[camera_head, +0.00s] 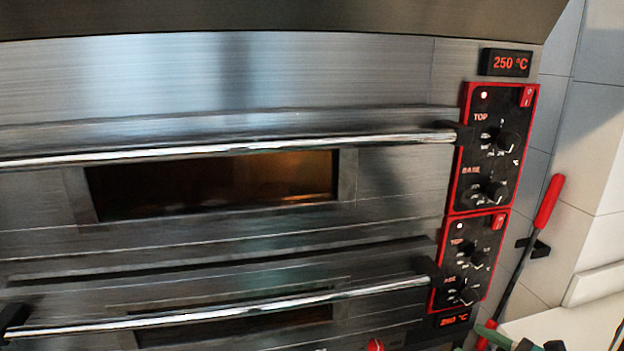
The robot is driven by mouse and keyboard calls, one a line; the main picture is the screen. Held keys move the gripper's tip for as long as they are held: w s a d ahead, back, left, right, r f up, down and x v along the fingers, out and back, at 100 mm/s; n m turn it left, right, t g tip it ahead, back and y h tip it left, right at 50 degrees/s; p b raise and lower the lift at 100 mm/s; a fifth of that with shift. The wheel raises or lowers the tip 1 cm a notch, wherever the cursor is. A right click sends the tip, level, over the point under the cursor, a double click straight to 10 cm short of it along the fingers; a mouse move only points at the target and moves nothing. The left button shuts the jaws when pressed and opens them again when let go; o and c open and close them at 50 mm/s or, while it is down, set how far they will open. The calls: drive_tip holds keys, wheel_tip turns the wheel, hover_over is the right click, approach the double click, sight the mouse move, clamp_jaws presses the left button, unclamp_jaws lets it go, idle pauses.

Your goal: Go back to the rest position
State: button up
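My gripper is not in view. A steel two-deck pizza oven (250,75) fills most of the head camera view. Its upper door handle (250,148) and lower door handle (250,302) run across the front, and both doors look shut. The upper window (215,185) glows faintly orange. The lower window (235,325) is dark and partly hidden behind its handle.
A red-edged control panel (480,205) with black knobs is at the oven's right, below a 250 °C display (506,63). A red-handled tool (549,202) leans by the tiled wall. A white surface (570,325) and an unclear green object (492,334) are at lower right.

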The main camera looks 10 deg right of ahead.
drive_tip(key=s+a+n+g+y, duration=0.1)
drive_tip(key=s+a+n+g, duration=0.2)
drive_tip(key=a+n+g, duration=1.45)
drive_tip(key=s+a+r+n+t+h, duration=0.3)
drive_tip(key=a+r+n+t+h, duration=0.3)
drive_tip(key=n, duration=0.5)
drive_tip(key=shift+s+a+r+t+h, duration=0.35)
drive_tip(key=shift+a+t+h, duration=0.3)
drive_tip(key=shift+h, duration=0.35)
